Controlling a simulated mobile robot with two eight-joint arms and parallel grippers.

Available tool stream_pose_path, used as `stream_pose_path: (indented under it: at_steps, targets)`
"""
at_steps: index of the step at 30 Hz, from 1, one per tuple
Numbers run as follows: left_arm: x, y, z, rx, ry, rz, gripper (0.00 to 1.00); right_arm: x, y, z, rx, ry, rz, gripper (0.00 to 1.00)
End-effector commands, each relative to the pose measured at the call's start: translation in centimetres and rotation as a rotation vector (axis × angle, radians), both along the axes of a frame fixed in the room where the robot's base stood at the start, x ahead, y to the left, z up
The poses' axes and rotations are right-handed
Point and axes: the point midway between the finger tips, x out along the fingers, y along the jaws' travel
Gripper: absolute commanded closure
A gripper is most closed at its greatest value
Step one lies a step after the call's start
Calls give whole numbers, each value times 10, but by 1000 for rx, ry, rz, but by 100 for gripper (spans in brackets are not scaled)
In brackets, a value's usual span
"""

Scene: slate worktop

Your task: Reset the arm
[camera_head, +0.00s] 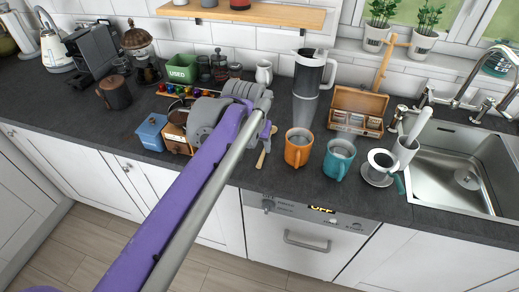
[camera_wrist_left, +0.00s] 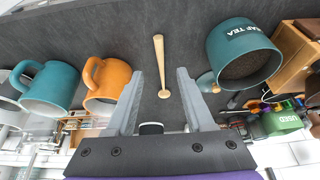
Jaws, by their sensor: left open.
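My left arm, purple and grey, reaches over the worktop from the lower left in the head view. My left gripper (camera_head: 267,130) is near the worktop's middle, mostly hidden behind the wrist. In the left wrist view, the left gripper (camera_wrist_left: 160,98) shows two grey fingers spread apart with nothing between them. A wooden stick-like utensil (camera_wrist_left: 161,66) lies on the worktop beyond the fingertips, not touched; its end also shows in the head view (camera_head: 262,158). My right gripper is in neither view.
An orange mug (camera_head: 298,147) and a teal mug (camera_head: 338,158) stand right of the gripper. A blue tin (camera_head: 151,132) stands left of the arm. A white cup (camera_head: 380,166), wooden tea box (camera_head: 357,110) and sink (camera_head: 455,165) are farther right. A green box (camera_head: 181,69) stands behind.

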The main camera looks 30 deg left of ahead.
Motion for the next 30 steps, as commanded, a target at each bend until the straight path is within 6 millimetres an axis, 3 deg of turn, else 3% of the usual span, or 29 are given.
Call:
stream_pose_path:
  at_steps: [6, 16, 20, 24, 30]
  targets:
    - [-10, -2, 26, 0, 0, 0, 47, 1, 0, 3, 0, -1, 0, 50]
    - [-22, -11, 25, 0, -5, -17, 47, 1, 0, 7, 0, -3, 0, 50]
    - [-57, -37, 3, 2, -24, -69, 47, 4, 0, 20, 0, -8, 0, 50]
    - [-109, -66, -34, 6, -50, -143, 47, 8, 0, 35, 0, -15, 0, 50]
    - [-164, -90, -81, 9, -79, -217, 47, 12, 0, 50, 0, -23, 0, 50]
